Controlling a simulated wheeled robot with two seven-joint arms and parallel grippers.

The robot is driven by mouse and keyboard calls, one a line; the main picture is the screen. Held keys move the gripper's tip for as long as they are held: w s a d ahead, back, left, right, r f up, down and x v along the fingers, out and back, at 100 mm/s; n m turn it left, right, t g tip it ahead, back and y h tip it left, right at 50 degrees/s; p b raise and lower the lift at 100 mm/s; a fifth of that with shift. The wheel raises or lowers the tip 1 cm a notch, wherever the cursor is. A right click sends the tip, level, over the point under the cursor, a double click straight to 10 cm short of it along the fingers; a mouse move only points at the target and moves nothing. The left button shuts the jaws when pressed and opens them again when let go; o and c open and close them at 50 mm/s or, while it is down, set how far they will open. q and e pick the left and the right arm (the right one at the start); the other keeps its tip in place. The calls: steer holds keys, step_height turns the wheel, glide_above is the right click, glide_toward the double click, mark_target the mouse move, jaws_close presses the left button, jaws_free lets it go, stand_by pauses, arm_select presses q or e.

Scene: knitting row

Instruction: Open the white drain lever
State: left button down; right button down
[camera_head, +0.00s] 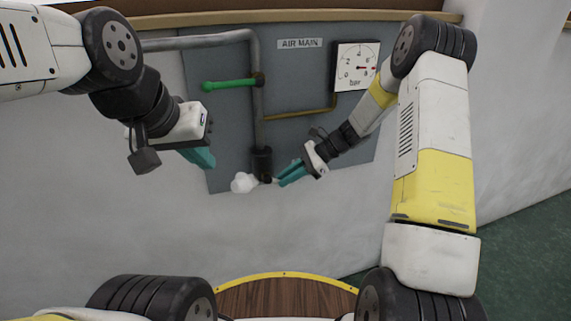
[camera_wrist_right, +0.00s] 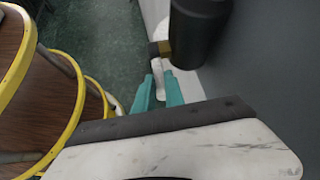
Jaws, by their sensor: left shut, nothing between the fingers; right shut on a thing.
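The white drain lever (camera_wrist_right: 159,72) shows in the right wrist view beside a brass fitting under a black cylinder (camera_wrist_right: 197,30). The cylinder also shows in the head view (camera_head: 262,162), at the foot of a grey pipe. My right gripper (camera_head: 279,182) has its teal fingers at the lever, just below and right of the cylinder. In the right wrist view the fingers (camera_wrist_right: 159,88) are shut on the lever, one on each side. The lever is mostly hidden in the head view. My left gripper (camera_head: 206,160) is shut and empty, up and left of the cylinder.
A rounded white shape (camera_head: 242,183) shows left of the cylinder's foot; I cannot tell what it is. The grey panel (camera_head: 222,125) carries a green lever (camera_head: 228,84), a gauge (camera_head: 356,66) and a brass pipe (camera_head: 300,113). A yellow-edged wooden surface (camera_head: 285,297) lies below.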

steer(key=f+y, duration=0.1)
steer(key=y, duration=0.1)
steer(key=shift+f+y, duration=0.35)
steer(key=shift+y, duration=0.05)
steer(key=y, duration=0.1)
steer(key=f+g+y, duration=0.1)
steer(key=shift+a+f+m+y, duration=0.15)
steer(key=shift+a+m+y, duration=0.15)
steer(key=shift+a+m, duration=0.1)
steer(key=shift+s+a+f+m+g+y, duration=0.15)
steer(key=shift+a+f+m+y, duration=0.15)
steer(key=shift+y, duration=0.75)
steer(key=shift+s+a+f+m+g+y, duration=0.15)
steer(key=shift+a+f+y, duration=0.25)
steer(key=shift+y, duration=0.7)
steer(key=shift+s+a+f+m+g+y, duration=0.15)
steer(key=shift+a+f+m+y, duration=0.2)
steer(key=shift+y, duration=0.7)
steer(key=shift+a+t, duration=0.1)
steer(key=shift+t, duration=0.15)
steer(key=c, duration=1.4)
jaws_free()
